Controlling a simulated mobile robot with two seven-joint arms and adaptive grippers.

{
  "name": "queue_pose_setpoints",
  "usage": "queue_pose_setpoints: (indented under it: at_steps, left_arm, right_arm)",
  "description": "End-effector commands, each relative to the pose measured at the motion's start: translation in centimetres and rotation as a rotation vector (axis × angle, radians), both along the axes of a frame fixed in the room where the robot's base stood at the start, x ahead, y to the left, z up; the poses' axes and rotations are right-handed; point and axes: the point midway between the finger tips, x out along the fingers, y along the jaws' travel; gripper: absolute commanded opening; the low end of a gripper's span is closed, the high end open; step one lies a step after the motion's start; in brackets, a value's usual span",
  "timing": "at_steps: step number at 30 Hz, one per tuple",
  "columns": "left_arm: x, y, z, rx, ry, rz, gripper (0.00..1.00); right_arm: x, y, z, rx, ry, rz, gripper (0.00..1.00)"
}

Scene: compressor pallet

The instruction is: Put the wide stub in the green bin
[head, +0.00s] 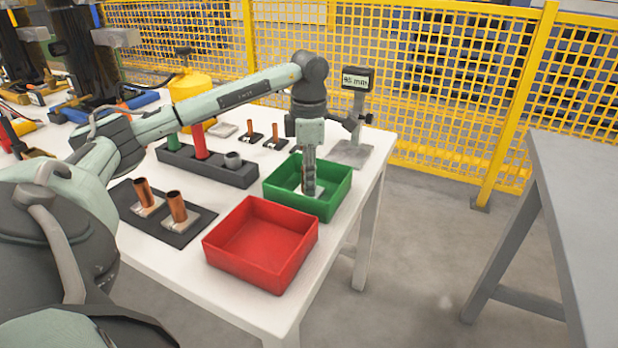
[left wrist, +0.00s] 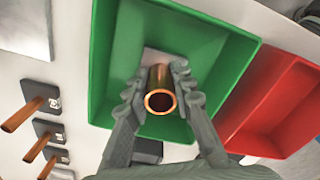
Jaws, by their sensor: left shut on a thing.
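The green bin (head: 333,207) stands near the table's right edge, and its inside fills much of the left wrist view (left wrist: 120,30). My left gripper (head: 309,183) points down into it, shut on the wide stub. In the left wrist view the stub is an upright copper tube (left wrist: 161,82) between both fingers, with a pale square plate (left wrist: 150,57) at its foot. The plate is inside the bin walls; I cannot tell whether it touches the floor. In the head view the fingers mostly hide the tube. My right gripper is not in view.
A red bin (head: 247,276) stands in front of the green bin. Two copper stubs (head: 143,193) (head: 177,207) stand on a dark mat. A black block (head: 207,167) holds coloured cylinders. Thinner stubs (head: 275,133) and a gauge with a display (head: 356,79) stand behind.

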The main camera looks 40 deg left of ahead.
Motion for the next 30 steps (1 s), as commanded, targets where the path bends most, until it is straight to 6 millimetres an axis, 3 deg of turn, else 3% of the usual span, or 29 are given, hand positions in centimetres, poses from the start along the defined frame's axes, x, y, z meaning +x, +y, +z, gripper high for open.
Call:
queue_pose_setpoints:
  at_steps: [10, 11, 15, 25, 30]
  left_arm:
    - [0.0, 0.1, -0.3, 0.001, -0.001, 0.0, 0.0]
    - [0.0, 0.0, -0.3, 0.001, -0.001, 0.0, 0.27]
    - [0.0, 0.0, -0.3, 0.001, -0.001, 0.0, 0.44]
    - [0.0, 0.0, 0.0, 0.001, -0.001, 0.0, 0.44]
    - [0.1, 0.0, 2.1, 0.0, -0.006, 0.0, 0.44]
  right_arm:
    - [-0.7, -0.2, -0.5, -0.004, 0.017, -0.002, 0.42]
    - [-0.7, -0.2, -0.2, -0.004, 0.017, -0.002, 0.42]
    - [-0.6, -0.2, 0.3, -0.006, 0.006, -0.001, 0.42]
    - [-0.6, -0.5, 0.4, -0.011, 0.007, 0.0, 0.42]
    - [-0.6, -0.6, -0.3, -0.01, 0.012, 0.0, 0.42]
